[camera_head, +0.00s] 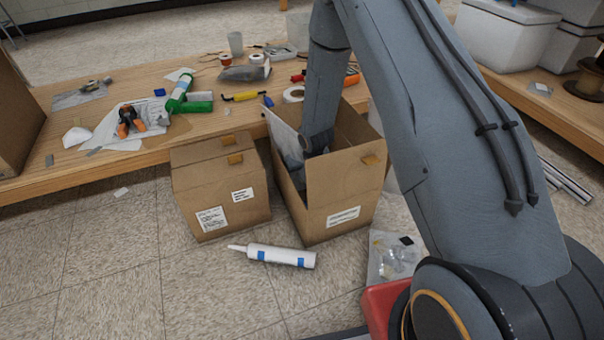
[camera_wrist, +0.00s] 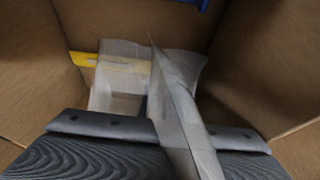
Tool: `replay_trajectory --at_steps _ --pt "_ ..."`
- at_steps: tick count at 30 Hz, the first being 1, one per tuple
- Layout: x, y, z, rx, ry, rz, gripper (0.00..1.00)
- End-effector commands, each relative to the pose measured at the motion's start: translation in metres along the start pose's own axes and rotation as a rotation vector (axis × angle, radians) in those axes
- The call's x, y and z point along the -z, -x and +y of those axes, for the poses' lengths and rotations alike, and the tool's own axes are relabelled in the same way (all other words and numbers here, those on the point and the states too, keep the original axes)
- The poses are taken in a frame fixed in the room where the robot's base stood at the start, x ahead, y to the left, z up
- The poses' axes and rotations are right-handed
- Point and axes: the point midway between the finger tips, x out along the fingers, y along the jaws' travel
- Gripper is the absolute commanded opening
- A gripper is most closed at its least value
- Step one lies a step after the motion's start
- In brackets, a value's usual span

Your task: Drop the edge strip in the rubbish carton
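The open carton (camera_head: 342,190) stands on the floor against the bench, flaps up; I take it as the rubbish carton. My arm reaches down into it, and my gripper is hidden there in the head view. In the wrist view my gripper (camera_wrist: 180,132) points down between brown carton walls (camera_wrist: 265,60). A thin, pale grey strip (camera_wrist: 178,105) stands edge-on between the two dark fingers, which appear shut on it; it looks like the edge strip. Its far end is over the carton's inside. A grey sheet-like piece (camera_head: 284,138) shows at the carton's left side.
Below the strip lie a translucent bag-like piece (camera_wrist: 120,85) and something yellow (camera_wrist: 88,60). A second carton (camera_head: 220,190) stands close left. A white cartridge (camera_head: 282,256) lies on the floor in front. The cluttered bench (camera_head: 130,160) is behind.

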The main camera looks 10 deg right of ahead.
Motion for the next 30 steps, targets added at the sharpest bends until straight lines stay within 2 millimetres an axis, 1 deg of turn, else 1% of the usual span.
replay_trajectory --at_steps 9,13,23,26,30 --pt "-0.004 -0.009 0.0 0.0 0.0 0.0 0.0" --pt "-0.003 -0.008 0.0 0.0 0.0 0.0 0.22" --pt "-0.003 -0.007 0.0 0.0 0.0 0.0 0.22" --pt "-0.001 -0.003 0.0 0.0 0.0 0.001 0.22" --pt "0.002 0.01 0.0 0.0 0.0 0.0 0.22"
